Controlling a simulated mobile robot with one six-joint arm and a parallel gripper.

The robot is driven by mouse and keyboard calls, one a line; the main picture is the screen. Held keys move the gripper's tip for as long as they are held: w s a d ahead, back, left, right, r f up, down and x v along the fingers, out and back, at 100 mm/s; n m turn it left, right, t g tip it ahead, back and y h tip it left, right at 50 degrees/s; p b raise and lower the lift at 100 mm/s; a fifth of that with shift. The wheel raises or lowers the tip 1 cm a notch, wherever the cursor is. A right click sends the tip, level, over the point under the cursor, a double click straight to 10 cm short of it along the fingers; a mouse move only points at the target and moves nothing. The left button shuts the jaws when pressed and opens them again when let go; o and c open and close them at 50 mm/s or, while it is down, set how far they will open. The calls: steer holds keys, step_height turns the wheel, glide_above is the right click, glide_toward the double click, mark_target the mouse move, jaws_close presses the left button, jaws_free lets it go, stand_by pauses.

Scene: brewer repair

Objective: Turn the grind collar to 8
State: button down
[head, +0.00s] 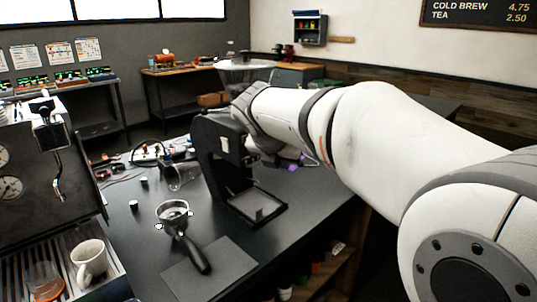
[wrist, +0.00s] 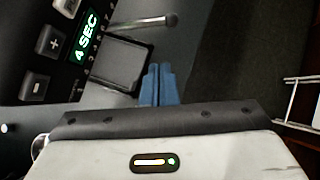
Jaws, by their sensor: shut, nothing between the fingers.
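The black grinder (head: 210,150) stands upright on the dark counter, with its clear hopper (head: 246,74) on top. The arm covers the area below the hopper, and I cannot make out the grind collar or its numbers in either view. In the wrist view, the grinder's front panel shows a green display (wrist: 87,38) reading 4 SEC, with plus and minus buttons beside it. My gripper (wrist: 158,70) has blue fingers pressed together, empty, near the grinder's front. In the head view the fingers are hidden behind the arm and grinder.
A white cup (head: 89,260) stands on the espresso machine's drip tray at left. A glass (head: 181,177) and loose cables sit behind. The grinder's base tray (head: 262,206) juts forward.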

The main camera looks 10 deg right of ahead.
steer(key=shift+w+d+f, duration=0.4)
steer(key=shift+w+d, duration=0.05)
steer(key=shift+w, duration=0.3)
steer(key=shift+w+d+f, duration=0.4)
steer(key=shift+w+d, duration=0.05)
steer(key=shift+w, duration=0.35)
steer(key=shift+w+d+f, duration=0.4)
steer(key=shift+w+d, duration=0.05)
steer(key=shift+w, duration=0.3)
